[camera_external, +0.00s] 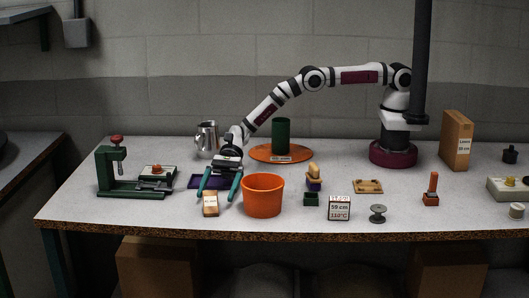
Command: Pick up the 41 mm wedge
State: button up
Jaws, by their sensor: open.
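A small tan block (210,207) with a white label stands near the table's front edge, left of the orange bucket. The label is too small to read surely, so I cannot tell if it is the 41 mm wedge. My gripper (216,198) points down with its two teal fingers spread wide. The fingertips are at or just above the block, one to each side of it in the picture. I cannot tell the depth between them or whether they touch. Nothing shows held. A stack of small tan, purple and green pieces (314,176) stands right of the bucket.
The orange bucket (263,196) is close right of my gripper. A metal pitcher (207,140) and a green cylinder on an orange disc (264,153) are behind.

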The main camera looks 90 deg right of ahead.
aim_at(211, 203)
jog(key=shift+x, duration=1.5)
jog(key=shift+f, duration=0.1)
grip_shut()
